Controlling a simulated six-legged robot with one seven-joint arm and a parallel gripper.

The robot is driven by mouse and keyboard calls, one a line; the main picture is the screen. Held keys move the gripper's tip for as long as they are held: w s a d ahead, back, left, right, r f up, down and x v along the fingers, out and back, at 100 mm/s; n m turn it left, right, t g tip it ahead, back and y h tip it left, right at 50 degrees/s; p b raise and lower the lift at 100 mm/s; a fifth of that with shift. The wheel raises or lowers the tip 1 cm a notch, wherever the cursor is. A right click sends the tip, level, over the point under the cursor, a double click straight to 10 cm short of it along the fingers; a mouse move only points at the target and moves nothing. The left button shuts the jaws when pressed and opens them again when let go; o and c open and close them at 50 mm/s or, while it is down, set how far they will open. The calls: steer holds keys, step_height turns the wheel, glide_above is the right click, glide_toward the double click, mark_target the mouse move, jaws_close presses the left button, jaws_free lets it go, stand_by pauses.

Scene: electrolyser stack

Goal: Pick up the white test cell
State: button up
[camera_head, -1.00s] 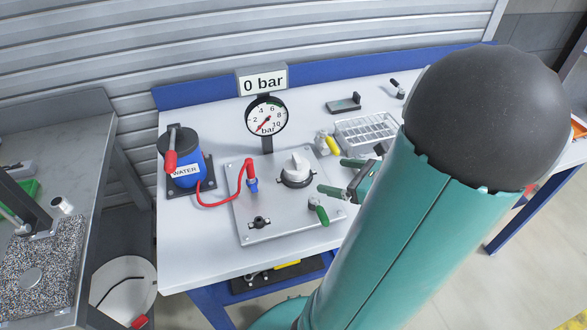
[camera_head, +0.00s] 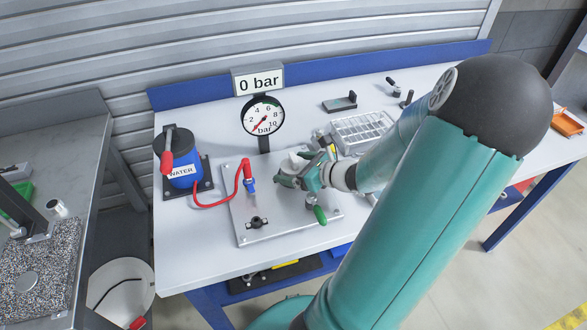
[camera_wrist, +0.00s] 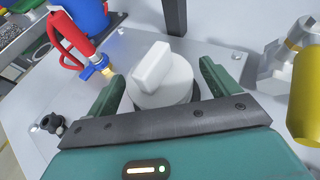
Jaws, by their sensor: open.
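The white test cell (camera_wrist: 160,77) is a round white cap with a raised bar-shaped handle on top. It sits on the grey metal plate (camera_head: 245,222) on the bench. In the head view my gripper (camera_head: 290,180) is over it and hides most of it. In the wrist view my gripper's green fingers (camera_wrist: 161,85) are open, one on each side of the cell. Whether either finger touches it I cannot tell.
A blue water canister (camera_head: 184,165) feeds a red hose (camera_head: 215,203) to a blue fitting (camera_head: 249,184) left of the cell. A gauge (camera_head: 262,117) reading 0 bar stands behind. A green-handled valve (camera_head: 320,214) and a yellow-bodied part (camera_wrist: 306,90) are close by. A rack (camera_head: 362,132) stands behind right.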

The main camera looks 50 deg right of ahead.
steer(key=c, duration=1.3)
steer(key=shift+c, duration=0.2)
steer(key=shift+r, duration=0.1)
